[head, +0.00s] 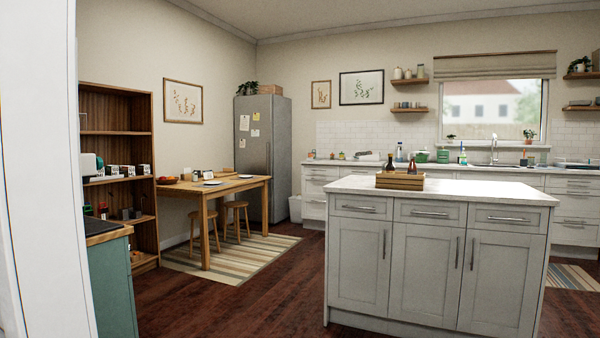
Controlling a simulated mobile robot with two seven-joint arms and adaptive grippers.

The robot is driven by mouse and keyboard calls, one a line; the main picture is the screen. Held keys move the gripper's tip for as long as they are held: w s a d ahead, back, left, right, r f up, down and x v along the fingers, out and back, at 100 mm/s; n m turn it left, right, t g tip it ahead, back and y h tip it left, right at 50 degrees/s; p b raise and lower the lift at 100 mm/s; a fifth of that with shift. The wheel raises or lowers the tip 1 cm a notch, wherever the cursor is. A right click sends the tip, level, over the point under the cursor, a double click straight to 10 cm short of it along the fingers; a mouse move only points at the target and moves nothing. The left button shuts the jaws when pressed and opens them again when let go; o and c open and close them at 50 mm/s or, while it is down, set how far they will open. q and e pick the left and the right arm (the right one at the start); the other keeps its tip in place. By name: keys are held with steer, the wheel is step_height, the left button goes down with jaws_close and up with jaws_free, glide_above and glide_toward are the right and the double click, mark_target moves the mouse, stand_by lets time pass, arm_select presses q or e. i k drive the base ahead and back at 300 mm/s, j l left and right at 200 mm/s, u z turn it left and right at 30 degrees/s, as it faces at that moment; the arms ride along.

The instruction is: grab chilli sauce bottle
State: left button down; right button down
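A wooden crate (400,181) stands on the white top of the kitchen island. More small bottles (400,154) stand on the back counter, also too small to identify. Neither of my grippers is in view.
The grey island (428,262) stands at right, its top mostly bare. A wooden table (215,187) with stools on a striped rug, a tall shelf (115,131) and a green cabinet (112,285) are at left. Dark wood floor (240,300) lies open between. A white wall edge fills the far left.

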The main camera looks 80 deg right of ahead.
mark_target(411, 170)
steer(key=z, duration=3.15)
steer(key=i+j, duration=0.15)
steer(key=i, duration=0.3)
steer(key=i+j+z, duration=0.1)
steer(key=i, duration=0.3)
steer(key=i+j, duration=0.2)
steer(key=i, duration=0.25)
